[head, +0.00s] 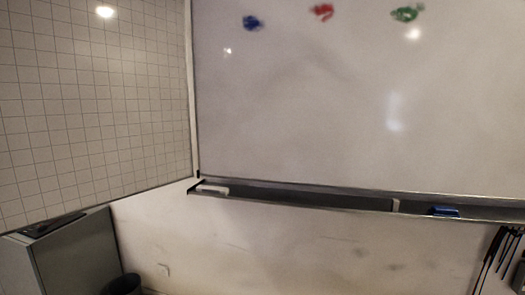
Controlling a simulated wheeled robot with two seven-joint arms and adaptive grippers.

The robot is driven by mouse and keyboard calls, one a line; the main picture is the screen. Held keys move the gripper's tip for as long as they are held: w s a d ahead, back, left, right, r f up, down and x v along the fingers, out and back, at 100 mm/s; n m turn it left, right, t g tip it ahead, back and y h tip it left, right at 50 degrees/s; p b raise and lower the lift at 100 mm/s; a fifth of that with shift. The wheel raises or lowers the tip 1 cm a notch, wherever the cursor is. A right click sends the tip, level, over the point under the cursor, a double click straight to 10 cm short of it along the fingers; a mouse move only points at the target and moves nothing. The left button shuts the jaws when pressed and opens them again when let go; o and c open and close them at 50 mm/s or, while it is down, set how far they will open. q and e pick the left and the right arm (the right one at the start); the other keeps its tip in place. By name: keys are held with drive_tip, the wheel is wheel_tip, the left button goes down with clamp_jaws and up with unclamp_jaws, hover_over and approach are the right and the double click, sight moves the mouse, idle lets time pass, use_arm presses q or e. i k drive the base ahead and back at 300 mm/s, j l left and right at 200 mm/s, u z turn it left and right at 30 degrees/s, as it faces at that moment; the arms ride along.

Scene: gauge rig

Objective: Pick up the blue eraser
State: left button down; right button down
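The blue eraser (445,211) lies in the dark tray (320,197) along the whiteboard's lower edge, toward the right of the head view. It looks small and flat, with a dark blue side facing me. Neither of my grippers shows in this view, and nothing is seen touching the eraser.
A white marker-like item (212,190) lies at the tray's left end. A small pale item (395,205) sits left of the eraser. The whiteboard (300,110) rises behind. Dark strands (497,250) hang at lower right. A grey cabinet (75,255) and dark bin (122,285) stand lower left.

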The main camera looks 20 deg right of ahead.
sight(439, 211)
drive_tip(key=z, duration=2.1)
